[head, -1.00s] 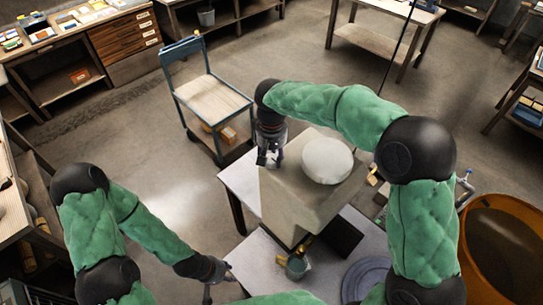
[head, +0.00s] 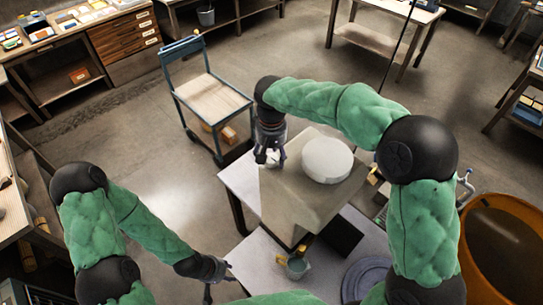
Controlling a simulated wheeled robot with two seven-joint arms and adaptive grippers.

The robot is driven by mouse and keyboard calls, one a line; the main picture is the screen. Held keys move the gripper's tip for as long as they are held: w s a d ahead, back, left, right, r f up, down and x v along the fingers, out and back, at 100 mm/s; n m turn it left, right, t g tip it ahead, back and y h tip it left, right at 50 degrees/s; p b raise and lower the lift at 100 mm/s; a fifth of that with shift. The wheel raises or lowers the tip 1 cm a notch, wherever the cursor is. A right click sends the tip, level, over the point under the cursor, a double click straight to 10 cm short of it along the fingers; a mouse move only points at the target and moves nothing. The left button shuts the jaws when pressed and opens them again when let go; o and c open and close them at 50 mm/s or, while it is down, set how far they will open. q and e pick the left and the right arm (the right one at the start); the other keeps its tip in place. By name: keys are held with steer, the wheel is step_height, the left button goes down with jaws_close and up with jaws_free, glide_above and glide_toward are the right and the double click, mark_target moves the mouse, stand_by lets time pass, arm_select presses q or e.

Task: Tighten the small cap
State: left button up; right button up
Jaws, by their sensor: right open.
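A beige block-shaped mould (head: 290,200) stands on the grey table, with a large round white cap (head: 327,160) on its top. My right gripper (head: 268,160) is open, pointing down beside the mould's upper left edge. A small pale patch shows at its fingers; I cannot tell whether it is the small cap or part of the gripper. No small cap can be made out for sure. My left gripper (head: 216,286) hangs low at the left of the table's front part, apart from the mould; its fingers are too small and dark to read.
A mug (head: 297,267) and a grey-blue round plate (head: 367,279) are on the table (head: 263,262) in front of the mould. An orange tub (head: 498,245) stands at the right. A blue-framed cart (head: 211,98) stands behind on the left. Open floor lies at the left.

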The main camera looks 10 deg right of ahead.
mark_target(271, 158)
step_height(271, 158, up, 11)
stand_by(0.4)
stand_by(0.4)
